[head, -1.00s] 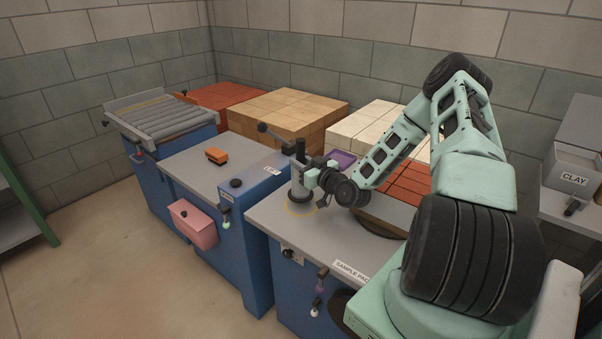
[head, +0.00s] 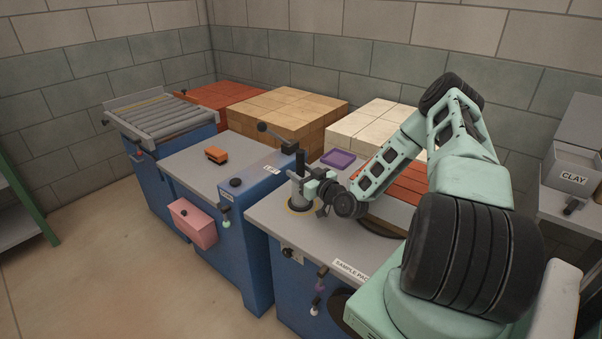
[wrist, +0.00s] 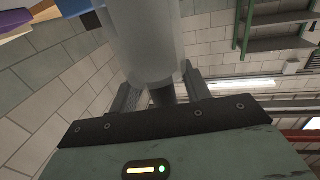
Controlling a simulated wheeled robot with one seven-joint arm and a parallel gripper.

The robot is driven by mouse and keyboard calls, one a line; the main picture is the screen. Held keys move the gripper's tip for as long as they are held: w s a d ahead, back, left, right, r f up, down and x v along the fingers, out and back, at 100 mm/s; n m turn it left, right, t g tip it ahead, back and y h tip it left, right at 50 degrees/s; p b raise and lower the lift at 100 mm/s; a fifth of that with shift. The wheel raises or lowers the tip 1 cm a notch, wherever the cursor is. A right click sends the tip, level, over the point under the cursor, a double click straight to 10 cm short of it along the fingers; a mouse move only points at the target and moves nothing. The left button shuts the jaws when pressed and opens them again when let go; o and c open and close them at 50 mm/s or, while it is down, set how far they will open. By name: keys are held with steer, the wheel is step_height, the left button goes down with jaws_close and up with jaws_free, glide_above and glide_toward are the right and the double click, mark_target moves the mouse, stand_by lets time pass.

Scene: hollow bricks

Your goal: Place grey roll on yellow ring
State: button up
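In the wrist view the roll (wrist: 145,40) is a pale grey cylinder held between the two fingers (wrist: 160,92). The yellow ring (head: 289,209) lies flat on the grey bench top, right under the roll. Its rim shows around a dark patch, with part of it hidden by the roll and gripper. I cannot tell whether the roll's lower end touches the bench.
A blue machine (head: 252,190) with a black-knobbed lever stands just left of the ring. A purple tray (head: 338,158) and red bricks (head: 392,188) lie behind and right of my gripper. Cream brick stacks (head: 372,122) stand farther back.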

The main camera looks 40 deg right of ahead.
steer(key=shift+r, duration=0.2)
steer(key=s+b, duration=0.2)
steer(key=s, duration=0.9)
steer(key=w+a+r+n+g+y, duration=0.2)
steer(key=a+n+g, duration=0.3)
steer(key=a, duration=0.8)
steer(key=w+a+r+n+g+y, duration=0.15)
steer(key=a+g, duration=0.45)
steer(key=a, duration=0.6)
steer(key=s+a+r+g, duration=0.2)
steer(key=s+a+r, duration=0.2)
steer(key=s, duration=0.4)
steer(key=s+a+r+n+g+h, duration=0.1)
steer(key=s+a+r, duration=0.3)
steer(key=s, duration=0.5)
steer(key=s+a+r+g+h, duration=0.1)
steer(key=s+a+r+g, duration=0.3)
steer(key=s+a, duration=0.4)
steer(key=shift+s+n, duration=0.35)
